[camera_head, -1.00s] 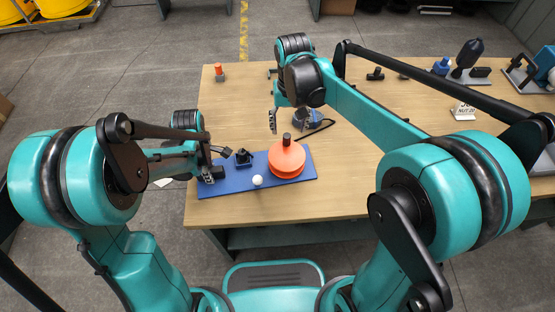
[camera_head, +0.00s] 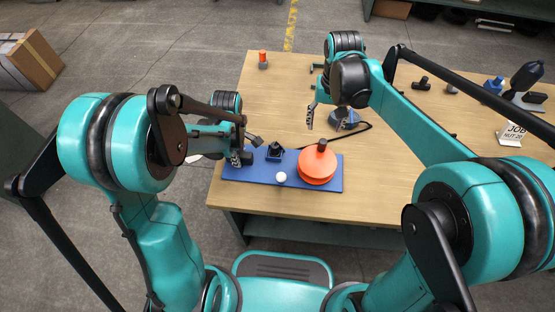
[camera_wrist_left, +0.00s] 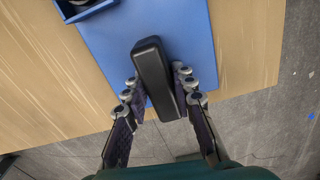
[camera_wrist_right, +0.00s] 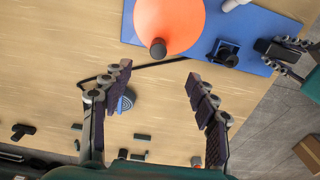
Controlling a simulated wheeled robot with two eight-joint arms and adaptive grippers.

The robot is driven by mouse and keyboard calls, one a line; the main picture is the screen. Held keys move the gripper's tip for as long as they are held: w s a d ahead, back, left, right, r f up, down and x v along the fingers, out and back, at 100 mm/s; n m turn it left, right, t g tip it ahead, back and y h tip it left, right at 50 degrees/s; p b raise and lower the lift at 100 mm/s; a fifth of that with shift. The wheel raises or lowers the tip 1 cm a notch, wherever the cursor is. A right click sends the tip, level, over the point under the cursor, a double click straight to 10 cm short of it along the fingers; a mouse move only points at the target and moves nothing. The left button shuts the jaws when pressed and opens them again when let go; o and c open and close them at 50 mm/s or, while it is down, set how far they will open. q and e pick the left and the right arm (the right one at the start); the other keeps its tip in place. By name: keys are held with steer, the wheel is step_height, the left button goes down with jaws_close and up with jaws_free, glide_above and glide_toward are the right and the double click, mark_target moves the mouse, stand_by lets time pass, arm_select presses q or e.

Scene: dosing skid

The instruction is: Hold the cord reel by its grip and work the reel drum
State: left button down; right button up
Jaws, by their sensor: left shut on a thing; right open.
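The cord reel has an orange drum (camera_head: 318,170) with a dark upright knob (camera_head: 322,146) on top, mounted on a blue base board (camera_head: 332,184). Its black grip (camera_wrist_left: 152,70) stands at the board's left end. My left gripper (camera_head: 243,156) is shut on this grip, with fingers on both sides of it in the left wrist view. My right gripper (camera_wrist_right: 158,84) is open and empty. It is beyond the drum over the table in the head view. The drum (camera_wrist_right: 170,20) and knob (camera_wrist_right: 158,48) lie ahead of its fingers, apart from them.
A black cord (camera_wrist_right: 150,64) and a round blue item (camera_wrist_right: 126,102) lie beyond the drum. An orange-topped piece (camera_head: 263,60) stands at the far left corner. A "JOB" sign (camera_head: 512,134) stands right.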

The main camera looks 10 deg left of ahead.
mark_target(323, 141)
steer(key=shift+s+d+r, duration=0.15)
steer(key=shift+s+r, duration=0.2)
steer(key=shift+r, duration=0.25)
steer(key=shift+s+d+r, duration=0.15)
steer(key=shift+s+r, duration=0.15)
steer(key=shift+r, duration=0.3)
steer(key=shift+f, duration=5)
steer(key=c, duration=0.8)
